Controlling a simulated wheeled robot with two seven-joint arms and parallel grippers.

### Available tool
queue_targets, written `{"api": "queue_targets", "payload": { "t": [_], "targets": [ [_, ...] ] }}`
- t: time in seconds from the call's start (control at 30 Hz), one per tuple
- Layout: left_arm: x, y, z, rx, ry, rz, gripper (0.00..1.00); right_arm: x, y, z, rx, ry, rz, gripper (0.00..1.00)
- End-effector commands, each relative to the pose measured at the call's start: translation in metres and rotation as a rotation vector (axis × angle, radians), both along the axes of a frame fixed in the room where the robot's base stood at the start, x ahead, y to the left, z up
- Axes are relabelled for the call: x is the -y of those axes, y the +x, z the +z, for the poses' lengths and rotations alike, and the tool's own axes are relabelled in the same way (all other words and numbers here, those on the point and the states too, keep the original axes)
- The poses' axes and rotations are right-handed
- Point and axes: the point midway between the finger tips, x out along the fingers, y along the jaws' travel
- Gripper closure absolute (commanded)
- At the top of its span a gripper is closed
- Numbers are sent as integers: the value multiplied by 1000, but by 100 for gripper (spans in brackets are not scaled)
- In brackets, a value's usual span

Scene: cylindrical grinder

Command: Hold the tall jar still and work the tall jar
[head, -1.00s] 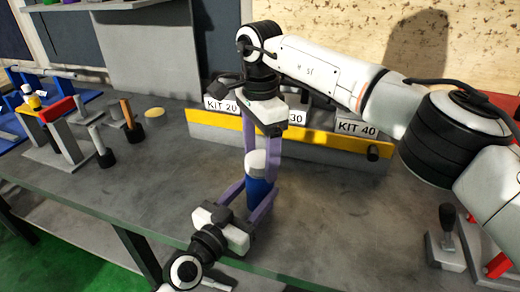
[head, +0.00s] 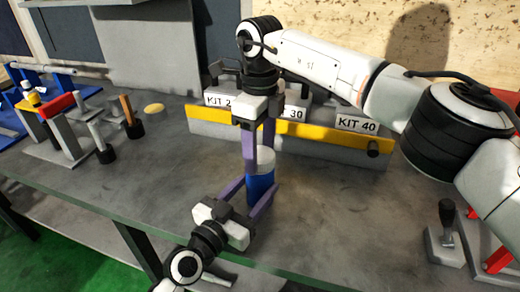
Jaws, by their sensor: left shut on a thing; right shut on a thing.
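The tall jar (head: 261,187) has a blue body and a white top (head: 263,167). It stands upright on the grey bench near its front edge. My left gripper (head: 259,184) reaches in from the front, low down, with its purple fingers on either side of the blue body, shut on it. My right gripper (head: 259,157) points straight down from above, with its purple fingers shut on the white top. The fingers hide part of the top and of the body. I cannot tell whether the top has loosened.
Behind the jar stands a grey and yellow rack (head: 330,134) with KIT labels. A lever fixture (head: 446,237) is at the right. A hammer (head: 131,118) and a red-topped stand (head: 62,106) are at the left. The bench left of the jar is clear.

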Motion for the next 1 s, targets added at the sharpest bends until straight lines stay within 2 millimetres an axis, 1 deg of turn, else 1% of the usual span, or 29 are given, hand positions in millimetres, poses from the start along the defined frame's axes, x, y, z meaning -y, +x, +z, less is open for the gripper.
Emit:
{"api": "queue_targets", "payload": {
  "t": [0.03, 0.2, 0.33, 0.47, 0.5, 0.6, 0.87, 1.0],
  "targets": [
    [-1, 0, 0, 0, 0, 1, 100, 0, 0, 0, -1, 0, -108, 72],
    [-1, 0, 0, 0, 0, 1, 100, 0, 0, 0, -1, 0, -482, 72],
    [-1, 0, 0, 0, 0, 1, 100, 0, 0, 0, -1, 0, -695, 72],
    [-1, 0, 0, 0, 0, 1, 100, 0, 0, 0, -1, 0, -680, 72],
    [-1, 0, 0, 0, 0, 1, 100, 0, 0, 0, -1, 0, -680, 42],
    [-1, 0, 0, 0, 0, 1, 100, 0, 0, 0, -1, 0, -679, 26],
    [0, 0, 0, 0, 0, 1, 100, 0, 0, 0, -1, 0, -678, 26],
    [0, 0, 0, 0, 0, 1, 100, 0, 0, 7, 1, 0, -678, 26]
  ]
}}
